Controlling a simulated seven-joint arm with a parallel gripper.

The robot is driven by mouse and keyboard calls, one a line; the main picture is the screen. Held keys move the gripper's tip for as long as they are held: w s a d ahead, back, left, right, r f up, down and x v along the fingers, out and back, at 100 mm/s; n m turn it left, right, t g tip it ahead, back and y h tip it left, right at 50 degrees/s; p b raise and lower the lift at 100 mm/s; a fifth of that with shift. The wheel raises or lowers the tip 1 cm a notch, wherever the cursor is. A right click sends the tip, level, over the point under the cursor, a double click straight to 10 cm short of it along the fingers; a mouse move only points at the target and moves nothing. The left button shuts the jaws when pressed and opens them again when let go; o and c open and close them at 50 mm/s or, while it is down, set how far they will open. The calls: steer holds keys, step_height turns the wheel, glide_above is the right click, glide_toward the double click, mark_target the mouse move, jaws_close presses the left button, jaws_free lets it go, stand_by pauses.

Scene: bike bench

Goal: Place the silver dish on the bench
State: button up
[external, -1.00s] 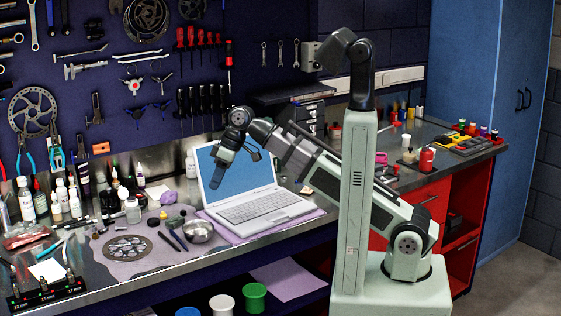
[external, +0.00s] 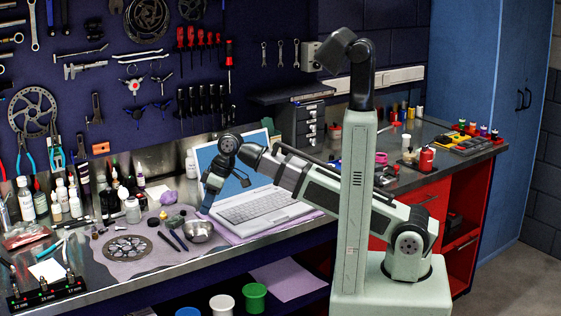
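The silver dish (external: 199,231) is a small round metal bowl. It sits upright on the purple cloth (external: 140,262) on the workbench, in front of the laptop's left corner. My gripper (external: 206,209) points down just above and behind the dish, in front of the laptop screen's left edge. A small gap seems to separate the fingertips from the rim, but contact is hard to judge from this side. The fingers overlap in this view, so their opening is hidden.
The open laptop (external: 252,195) stands close to the right of my gripper. A brake disc (external: 128,247) and dark tools (external: 170,240) lie left of the dish. Several bottles (external: 65,195) stand at the back left. Coloured cups (external: 222,304) sit below the bench edge.

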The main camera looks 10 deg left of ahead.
mark_target(198, 228)
steer(key=shift+f, duration=0.15)
steer(key=shift+x, duration=2.5)
steer(key=shift+w, duration=0.1)
steer(key=shift+c, duration=0.5)
jaws_close()
